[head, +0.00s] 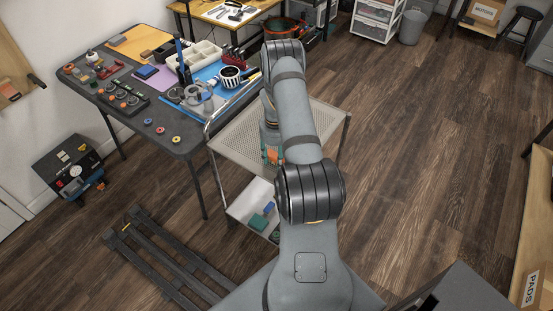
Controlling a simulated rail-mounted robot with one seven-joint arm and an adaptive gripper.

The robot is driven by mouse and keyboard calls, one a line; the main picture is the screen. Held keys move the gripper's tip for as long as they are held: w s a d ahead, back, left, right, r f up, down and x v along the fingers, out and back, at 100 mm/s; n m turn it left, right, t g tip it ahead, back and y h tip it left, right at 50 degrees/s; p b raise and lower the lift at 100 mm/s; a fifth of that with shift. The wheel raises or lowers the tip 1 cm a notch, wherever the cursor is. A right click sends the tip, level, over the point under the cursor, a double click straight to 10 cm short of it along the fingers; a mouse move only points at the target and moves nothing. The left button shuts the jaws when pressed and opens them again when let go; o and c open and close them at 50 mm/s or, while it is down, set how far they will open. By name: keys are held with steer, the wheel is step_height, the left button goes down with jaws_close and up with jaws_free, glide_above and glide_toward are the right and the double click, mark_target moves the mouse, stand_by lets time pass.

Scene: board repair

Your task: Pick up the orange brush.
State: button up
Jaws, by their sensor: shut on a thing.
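My arm reaches over the metal cart (318,120), and its end points down over the perforated top shelf. My gripper (271,153) is partly hidden behind my own forearm. It is shut on a small orange thing, which looks like the orange brush (273,156), with teal showing beside it. The fingertips and most of the brush are too small and covered to make out. I cannot tell whether the brush touches the shelf or hangs just above it.
A dark worktable (180,140) at left holds trays, mats, tools and colored tape rolls. The cart's lower shelf (240,200) holds small green and blue blocks. A dark slatted rack (165,260) lies on the floor. The wood floor (430,120) at right is clear.

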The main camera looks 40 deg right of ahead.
steer(key=shift+c, duration=1.1)
steer(key=shift+r, duration=0.15)
steer(key=shift+w+r+b, duration=0.1)
steer(key=shift+r+b, duration=0.35)
steer(key=shift+r, duration=0.25)
steer(key=r, duration=0.1)
steer(key=b, duration=0.1)
steer(key=d+r, duration=0.1)
steer(key=shift+s+r, duration=0.3)
steer(key=shift+r, duration=0.05)
steer(key=s+d+r+b, duration=0.3)
steer(key=s+d+r, duration=0.3)
steer(key=d, duration=0.2)
steer(key=shift+s+d+r, duration=0.15)
steer(key=shift+s+r, duration=0.2)
steer(key=o, duration=0.7)
steer(key=shift+c, duration=1.1)
